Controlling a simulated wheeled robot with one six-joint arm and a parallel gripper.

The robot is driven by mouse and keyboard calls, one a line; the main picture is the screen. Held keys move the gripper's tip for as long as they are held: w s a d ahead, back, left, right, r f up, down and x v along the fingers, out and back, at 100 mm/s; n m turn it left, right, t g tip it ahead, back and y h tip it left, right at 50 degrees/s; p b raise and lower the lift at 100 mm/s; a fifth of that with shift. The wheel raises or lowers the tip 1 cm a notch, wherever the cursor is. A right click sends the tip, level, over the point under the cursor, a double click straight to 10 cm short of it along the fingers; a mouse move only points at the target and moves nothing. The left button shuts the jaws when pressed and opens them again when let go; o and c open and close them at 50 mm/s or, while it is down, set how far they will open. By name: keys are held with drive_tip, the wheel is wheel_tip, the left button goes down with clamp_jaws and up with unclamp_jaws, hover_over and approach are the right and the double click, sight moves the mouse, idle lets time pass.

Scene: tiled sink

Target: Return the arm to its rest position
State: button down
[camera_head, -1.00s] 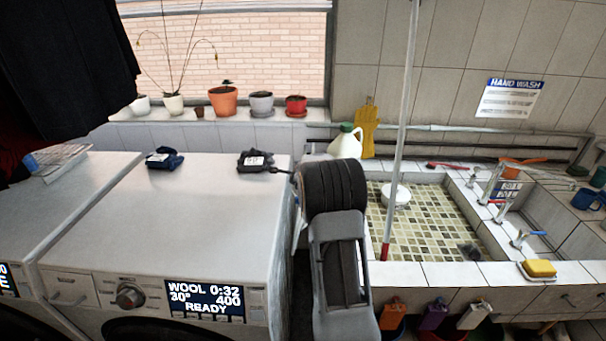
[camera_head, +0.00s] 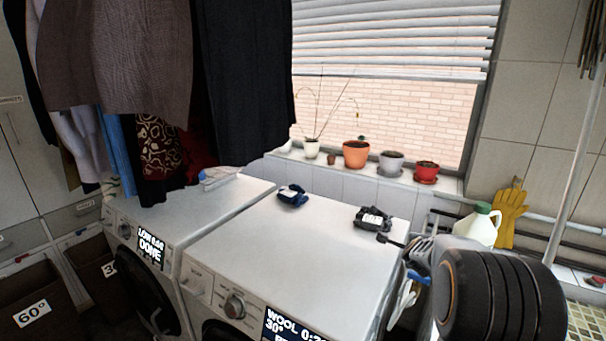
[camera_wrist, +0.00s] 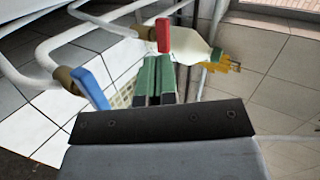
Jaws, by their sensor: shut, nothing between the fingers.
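My gripper (camera_wrist: 157,62) shows in the wrist view as two green fingers side by side, shut with nothing between them. It points toward the wall with the taps. A red tap handle (camera_wrist: 163,36) stands just beyond the fingertips, and a blue tap handle (camera_wrist: 90,88) lies to their left. I cannot tell the exact gap to either. In the head view my dark, rounded arm link fills the lower right corner and hides the fingers. The blue handle (camera_head: 418,277) shows beside it, near pale hoses.
A white jug (camera_head: 479,226) and yellow gloves (camera_head: 510,215) are behind my arm. Clothes (camera_head: 245,80) hang at upper left. Pots line the windowsill.

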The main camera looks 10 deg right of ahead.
drive_tip(key=s+a+r+n+g+y, duration=0.1)
drive_tip(key=s+a+r+n+y, duration=0.2)
drive_tip(key=s+a+n, duration=0.45)
drive_tip(key=s+a+r+n+y, duration=0.25)
drive_tip(key=a+n, duration=0.25)
drive_tip(key=a, duration=0.5)
drive_tip(key=s+a+n+g, duration=0.2)
drive_tip(key=s+n, duration=0.3)
drive_tip(key=s, duration=0.3)
drive_tip(key=s+a+n+g, duration=0.2)
drive_tip(key=s+a+n, duration=0.2)
drive_tip(key=s, duration=0.5)
drive_tip(key=shift+s+f+n, duration=0.15)
drive_tip(key=shift+f+n, duration=0.25)
drive_tip(key=shift+n, duration=0.55)
